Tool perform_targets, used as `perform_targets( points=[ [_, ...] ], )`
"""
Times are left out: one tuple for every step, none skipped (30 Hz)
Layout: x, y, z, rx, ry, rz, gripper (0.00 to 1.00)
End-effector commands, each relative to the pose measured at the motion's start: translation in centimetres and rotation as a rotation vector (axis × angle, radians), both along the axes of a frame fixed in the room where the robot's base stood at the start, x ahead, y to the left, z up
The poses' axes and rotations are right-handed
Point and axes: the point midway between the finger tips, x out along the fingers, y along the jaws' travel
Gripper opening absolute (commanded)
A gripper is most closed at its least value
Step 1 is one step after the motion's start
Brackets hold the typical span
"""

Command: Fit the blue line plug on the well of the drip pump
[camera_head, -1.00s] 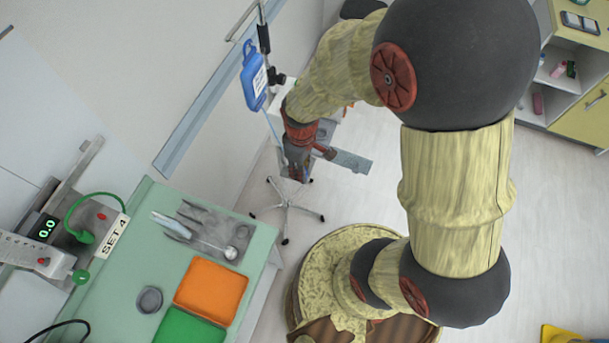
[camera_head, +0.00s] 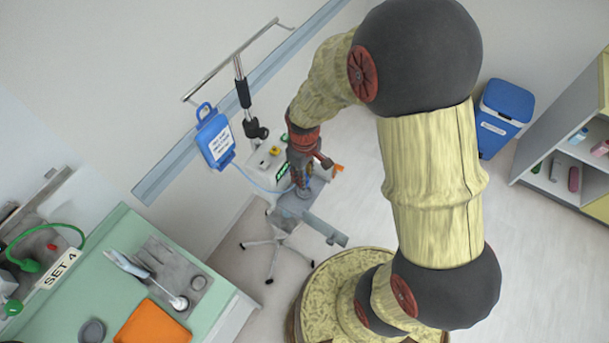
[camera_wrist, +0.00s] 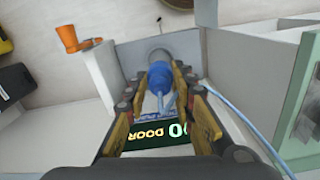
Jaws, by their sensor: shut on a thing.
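My gripper (camera_wrist: 163,100) is shut on the blue line plug (camera_wrist: 160,78), which sits between its fingers in the wrist view. Just beyond the plug is a grey round well (camera_wrist: 159,56) on the drip pump; the plug's far end overlaps it, and I cannot tell whether it is inside. In the head view, my gripper (camera_head: 302,182) is at the pump (camera_head: 262,165) on its wheeled stand, hiding the plug and well. A thin blue line (camera_head: 258,186) runs from the blue drip bag (camera_head: 215,138) to my gripper.
The pump has a lit display (camera_wrist: 150,138) reading partly "DOOR" and an orange knob (camera_wrist: 73,39). A grey plate (camera_head: 325,230) juts out from the stand. A green counter (camera_head: 110,260) with a metal tray and orange bin (camera_head: 152,325) stands at left.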

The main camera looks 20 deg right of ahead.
Motion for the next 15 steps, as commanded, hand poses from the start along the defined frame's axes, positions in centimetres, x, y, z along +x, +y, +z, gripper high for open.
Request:
perform_targets(
  points=[
    [0.0,0.0,-0.5,0.0,0.001,0.0,0.06],
    [0.0,0.0,-0.7,0.0,0.001,0.0,0.06],
    [0.0,0.0,-0.9,0.0,0.001,0.0,0.06],
    [0.0,0.0,-1.1,0.0,0.001,0.0,0.06],
    [0.0,0.0,-1.4,0.0,0.0,0.0,0.06],
    [0.0,0.0,-1.7,0.0,0.001,0.0,0.06],
    [0.0,0.0,-1.9,0.0,0.0,0.001,0.06],
    [0.0,0.0,-2.1,0.0,0.0,0.001,0.06],
    [0.0,0.0,-2.4,0.0,0.0,0.001,0.06],
    [0.0,0.0,-2.6,0.0,0.0,0.001,0.06],
    [0.0,0.0,-2.8,0.0,0.0,0.001,0.06],
    [0.0,0.0,-3.0,0.0,0.0,0.001,0.06],
    [0.0,0.0,-3.2,0.0,0.0,0.001,0.06],
    [0.0,0.0,-3.3,0.0,0.0,0.001,0.06],
    [0.0,0.0,-3.5,0.0,0.0,0.001,0.06]
  ],
)
